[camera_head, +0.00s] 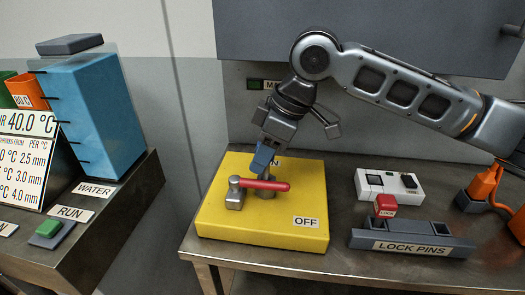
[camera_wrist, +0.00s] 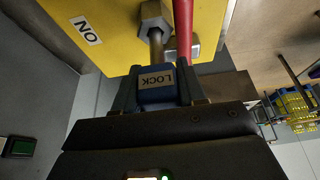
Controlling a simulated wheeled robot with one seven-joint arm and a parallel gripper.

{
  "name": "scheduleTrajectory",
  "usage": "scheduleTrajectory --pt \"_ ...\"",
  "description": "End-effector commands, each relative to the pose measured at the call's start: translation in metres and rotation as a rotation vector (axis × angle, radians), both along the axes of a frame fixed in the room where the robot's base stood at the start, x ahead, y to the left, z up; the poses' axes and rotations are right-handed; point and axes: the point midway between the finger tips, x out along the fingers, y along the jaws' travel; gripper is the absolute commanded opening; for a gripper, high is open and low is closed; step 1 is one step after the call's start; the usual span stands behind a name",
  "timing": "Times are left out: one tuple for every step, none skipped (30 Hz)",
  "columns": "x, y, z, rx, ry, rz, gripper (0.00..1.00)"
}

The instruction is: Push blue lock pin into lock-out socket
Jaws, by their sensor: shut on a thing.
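My gripper (camera_head: 264,160) is shut on the blue lock pin (camera_head: 262,158), above the yellow panel (camera_head: 215,225). In the wrist view the pin's blue head (camera_wrist: 157,98), labelled LOCK, sits between the fingers, and its metal shaft (camera_wrist: 156,48) points at a hexagonal metal piece (camera_wrist: 153,16), apparently the lock-out socket. In the head view a metal post (camera_head: 266,192) stands below the pin, partly hidden by the red lever (camera_head: 262,184). The lever lies across the panel, pivoting at its left end. How far the shaft is inside is not clear.
A grey LOCK PINS rack (camera_head: 410,242) holds a red lock pin (camera_head: 386,205) at the right. A white box (camera_head: 388,184) stands behind it, and orange items (camera_head: 485,185) are at the far right. The blue water tank (camera_head: 95,110) stands on a separate bench at the left.

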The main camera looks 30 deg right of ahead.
Motion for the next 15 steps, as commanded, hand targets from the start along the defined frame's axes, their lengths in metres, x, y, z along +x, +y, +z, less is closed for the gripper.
scheduleTrajectory --pt "0.000 0.000 -0.002 0.000 0.000 0.000 0.08" --pt "0.000 0.000 -0.002 0.001 0.000 -0.001 0.08" --pt "0.000 0.000 -0.003 0.000 0.000 -0.001 0.08" --pt "0.000 0.000 -0.004 0.001 0.000 -0.001 0.08" --pt "0.000 0.000 -0.005 0.001 0.000 -0.001 0.08" --pt "0.000 0.000 -0.006 0.001 0.000 -0.001 0.08" --pt "0.000 0.000 -0.006 0.001 0.000 -0.001 0.08" --pt "0.000 0.000 -0.007 0.001 0.000 -0.001 0.08" --pt "0.000 0.000 -0.008 0.001 0.000 -0.001 0.08" --pt "0.000 0.000 -0.009 0.001 0.000 -0.001 0.08" --pt "0.000 0.000 -0.009 0.001 0.001 -0.001 0.08" --pt "0.000 0.000 -0.010 0.001 0.001 -0.001 0.08" --pt "0.000 0.000 -0.011 0.001 0.001 -0.001 0.08" --pt "0.000 0.000 -0.012 0.001 0.001 -0.001 0.08" --pt "0.000 0.000 -0.012 0.001 0.001 -0.001 0.08"
